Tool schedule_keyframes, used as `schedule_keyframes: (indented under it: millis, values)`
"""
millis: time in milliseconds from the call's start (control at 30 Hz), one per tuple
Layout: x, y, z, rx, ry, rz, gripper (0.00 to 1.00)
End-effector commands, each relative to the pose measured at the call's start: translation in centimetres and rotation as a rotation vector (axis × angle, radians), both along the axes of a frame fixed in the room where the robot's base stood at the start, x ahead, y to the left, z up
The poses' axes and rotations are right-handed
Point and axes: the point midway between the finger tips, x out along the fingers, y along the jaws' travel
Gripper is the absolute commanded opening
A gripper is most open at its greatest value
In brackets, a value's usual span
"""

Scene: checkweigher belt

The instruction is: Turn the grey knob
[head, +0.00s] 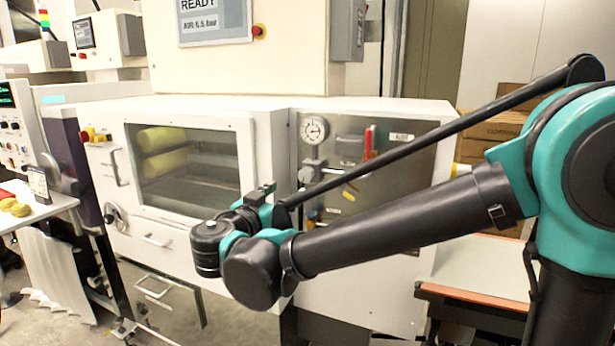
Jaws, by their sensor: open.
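A small grey knob (305,175) sits under the round gauge on the steel valve panel, at the right of the white machine's front. Another grey and dark round knob (112,214) is at the machine's left side, below a door handle. I cannot tell for certain which is the task's knob. My gripper (268,202) is at the end of my arm, in front of the machine between the window and the valve panel. It is partly hidden by my wrist and small in view. It looks open, with nothing seen in it, and apart from both knobs.
The pressure gauge (313,130), a red handle (369,142) and a yellow handle (351,187) are on the panel. My forearm crosses before its lower part. The windowed door (190,165) is shut. A side table (475,290) stands at the right.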

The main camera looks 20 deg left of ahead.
Motion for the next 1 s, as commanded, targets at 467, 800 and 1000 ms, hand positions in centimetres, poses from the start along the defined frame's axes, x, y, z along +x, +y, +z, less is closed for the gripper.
schedule_keyframes:
  millis: [467,800,1000]
  values:
    - [9.5,-0.9,0.0,-0.001,0.001,-0.004,0.56]
    - [13.1,-1.1,0.0,-0.001,0.001,-0.002,0.56]
    - [13.3,-1.1,0.0,-0.001,0.001,-0.001,0.56]
